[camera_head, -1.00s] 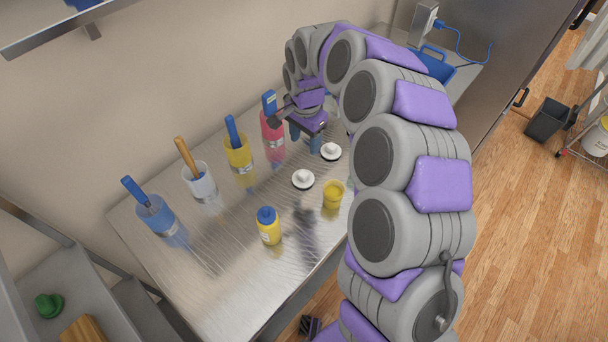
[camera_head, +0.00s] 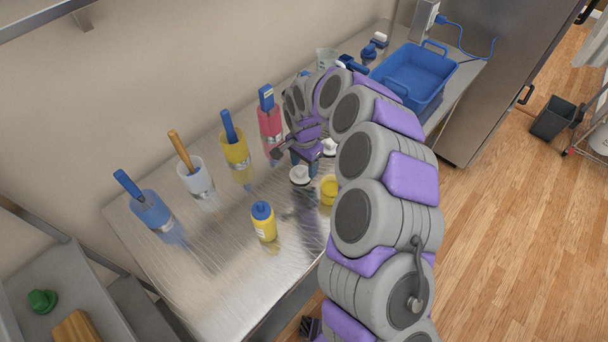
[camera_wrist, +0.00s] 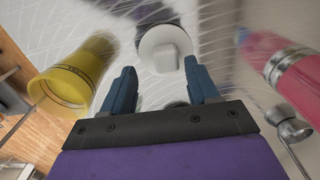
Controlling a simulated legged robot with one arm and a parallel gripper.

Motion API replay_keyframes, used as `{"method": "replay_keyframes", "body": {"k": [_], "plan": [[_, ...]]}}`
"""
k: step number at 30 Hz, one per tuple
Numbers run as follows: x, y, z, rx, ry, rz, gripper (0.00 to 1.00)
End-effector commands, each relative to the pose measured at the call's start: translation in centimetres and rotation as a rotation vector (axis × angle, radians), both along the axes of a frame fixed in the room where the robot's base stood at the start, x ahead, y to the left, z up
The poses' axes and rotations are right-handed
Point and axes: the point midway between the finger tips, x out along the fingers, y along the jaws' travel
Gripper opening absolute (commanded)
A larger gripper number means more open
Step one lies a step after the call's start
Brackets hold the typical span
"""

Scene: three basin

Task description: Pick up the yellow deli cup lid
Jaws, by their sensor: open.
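A small yellow cup-shaped container (camera_head: 329,190) stands on the metal table, partly behind my arm. In the wrist view a yellow tapered cup (camera_wrist: 75,72) with a dark printed band is at the left, outside the jaws. I cannot make out a separate yellow lid. Two round white knobbed pieces lie on the table: one (camera_head: 300,175) just in front of my gripper (camera_head: 304,160), the other (camera_head: 330,147) partly hidden beside it. In the wrist view my gripper (camera_wrist: 160,85) is open and empty. A white knobbed piece (camera_wrist: 163,47) is just beyond its fingertips.
A yellow bottle with a blue cap (camera_head: 264,222) stands near the front. Blue, white, yellow and pink containers (camera_head: 270,125) with handled tools line the wall side. A blue tub (camera_head: 415,75) is at the far end. The left table area (camera_head: 215,265) is clear.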

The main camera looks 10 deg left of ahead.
Motion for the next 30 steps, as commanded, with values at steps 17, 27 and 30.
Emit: {"method": "replay_keyframes", "body": {"k": [17, 27, 30], "plan": [[0.04, -0.41, -1.29, 0.006, -0.004, 0.001, 0.38], [-0.03, 0.19, -1.47, -0.001, -0.001, 0.002, 0.05], [-0.03, 0.20, -1.49, -0.001, -0.001, 0.002, 0.00]]}}
